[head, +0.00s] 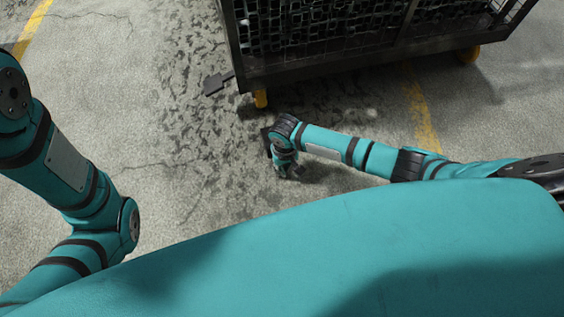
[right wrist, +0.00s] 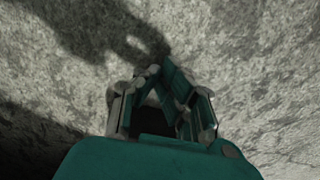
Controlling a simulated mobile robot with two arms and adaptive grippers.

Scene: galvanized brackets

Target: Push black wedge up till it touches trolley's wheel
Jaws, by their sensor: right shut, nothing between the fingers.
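The trolley (head: 290,73) is a dark mesh cage at the top of the head view. Its near-left yellow wheel (head: 260,98) shows below the frame corner. A black piece that looks like the wedge (head: 265,138) shows in part at the left of my right wrist, which hides the rest. It lies on the floor below the wheel, with a gap between them. My right gripper (head: 285,171) points down near the floor, just below the wedge; I cannot tell whether they touch. In the right wrist view its fingers (right wrist: 165,88) are shut and empty. My left gripper is out of view.
A dark flat pedal-like piece (head: 216,83) sticks out from the trolley's left corner. The concrete floor is stained, with yellow lines, and is clear to the left.

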